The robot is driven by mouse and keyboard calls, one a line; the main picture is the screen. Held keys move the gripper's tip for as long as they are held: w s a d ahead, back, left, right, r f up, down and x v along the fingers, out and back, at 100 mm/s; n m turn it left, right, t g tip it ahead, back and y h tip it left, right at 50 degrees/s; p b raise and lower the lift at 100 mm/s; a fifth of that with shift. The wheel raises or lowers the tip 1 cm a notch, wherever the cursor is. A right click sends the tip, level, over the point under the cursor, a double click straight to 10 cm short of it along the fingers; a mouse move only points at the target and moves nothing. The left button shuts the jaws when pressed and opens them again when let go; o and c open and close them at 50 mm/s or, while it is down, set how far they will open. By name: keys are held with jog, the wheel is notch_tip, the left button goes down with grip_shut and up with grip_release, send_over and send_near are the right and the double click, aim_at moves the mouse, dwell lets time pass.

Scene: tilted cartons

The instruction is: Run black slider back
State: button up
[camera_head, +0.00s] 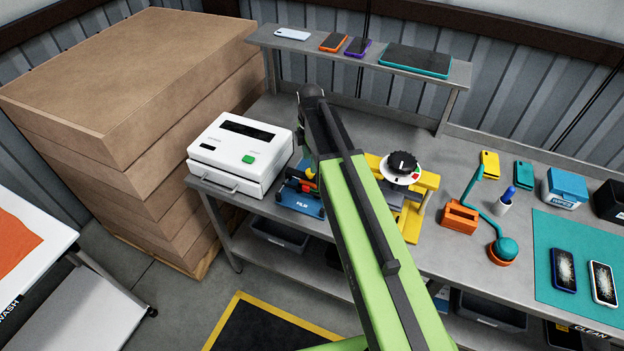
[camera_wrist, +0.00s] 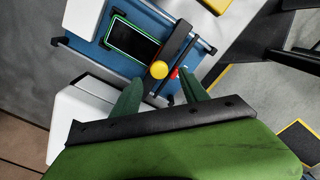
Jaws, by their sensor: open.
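The blue film device (camera_head: 303,203) sits at the front left of the bench, partly hidden behind my arm in the head view. In the wrist view its blue bed (camera_wrist: 97,56) carries a dark phone (camera_wrist: 133,38) with a green edge. The black slider bar (camera_wrist: 177,40) crosses the bed at a slant, right of the phone, with a round yellow knob (camera_wrist: 159,69) near its lower end. A small red part shows right of the knob. My gripper (camera_wrist: 160,86) is open; its green fingers are either side of the knob's near side. I cannot tell whether they touch anything.
A white machine (camera_head: 241,152) stands left of the device. A yellow press with a dial (camera_head: 402,165) stands right, close to my arm. An orange-and-teal lamp (camera_head: 497,246) is farther right. A shelf (camera_head: 420,65) with phones runs along the back.

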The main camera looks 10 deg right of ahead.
aim_at(310, 178)
notch_tip(310, 178, down, 5)
jog(key=b, duration=0.3)
jog(key=shift+r, duration=0.2)
jog(key=shift+r, duration=0.1)
grip_shut()
dwell(0.8)
